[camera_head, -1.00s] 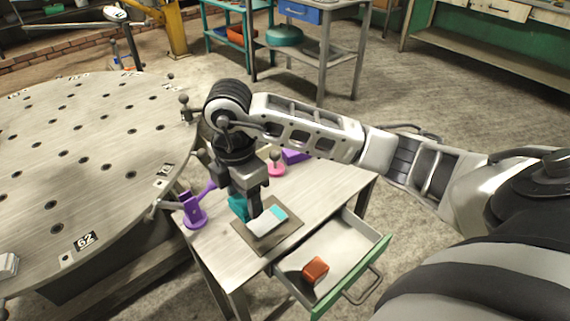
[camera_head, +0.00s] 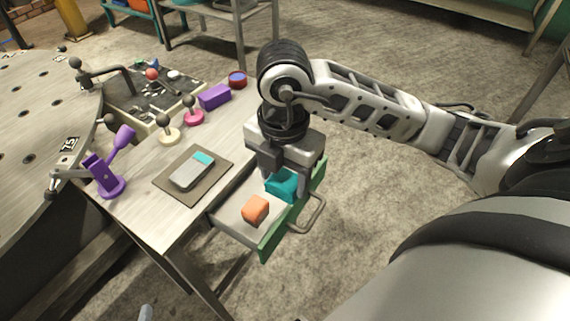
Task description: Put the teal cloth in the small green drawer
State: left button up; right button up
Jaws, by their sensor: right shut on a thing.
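The teal cloth (camera_head: 281,186) is between the fingers of my right gripper (camera_head: 287,176), which is shut on it. The gripper points down over the open small green drawer (camera_head: 265,247) at the right side of the small table. The cloth is over the back part of the drawer; I cannot tell whether it touches the drawer floor. An orange block (camera_head: 255,209) lies in the drawer, in front of the cloth. My left gripper is not in view.
A round holed table (camera_head: 25,120) is at left.

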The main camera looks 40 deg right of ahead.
jog(key=w+d+f, duration=0.1)
jog(key=w+f, duration=0.1)
jog(key=w+d+f, duration=0.2)
jog(key=w+f, duration=0.1)
jog(key=w+d+f+b, duration=0.1)
jog(key=w+d+f, duration=0.1)
jog(key=w, duration=0.1)
jog(key=shift+d+f, duration=0.25)
jog(key=shift+f, duration=0.05)
jog(key=shift+w+f, duration=0.1)
jog(key=shift+f, duration=0.05)
jog(key=shift+w+d+f, duration=0.15)
jog(key=shift+f, duration=1.55)
jog(key=shift+f+b, duration=0.1)
jog(key=shift+b, duration=0.2)
jog(key=o, duration=0.5)
jog(key=shift+o, duration=0.6)
